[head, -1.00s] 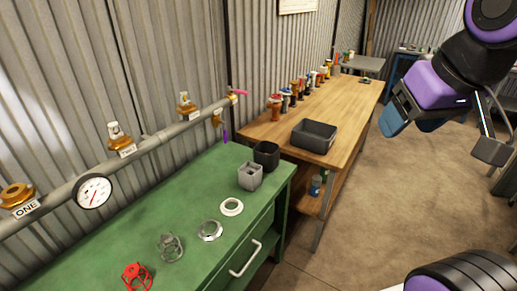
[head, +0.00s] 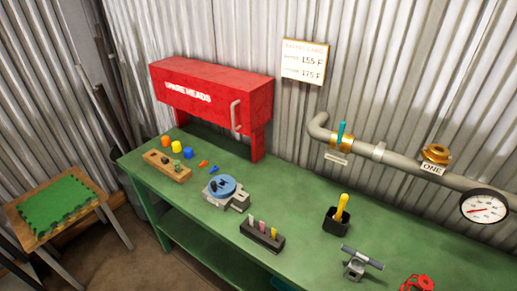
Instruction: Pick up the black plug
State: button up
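A wooden block (head: 156,157) lies at the far left end of the green bench (head: 300,225). Small dark pieces (head: 165,160) sit in or on its top, with a greenish piece (head: 177,164) beside them. One of the dark pieces may be the black plug, but they are too small to tell. A dark rack (head: 262,237) on the bench holds several small coloured upright pieces, none clearly a black plug. My gripper is not in the current head view, so its fingers cannot be judged.
A red cabinet (head: 212,98) stands at the bench's back. A green-topped stool (head: 55,205) stands left.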

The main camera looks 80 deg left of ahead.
aim_at(164, 159)
jog(key=u, duration=3.15)
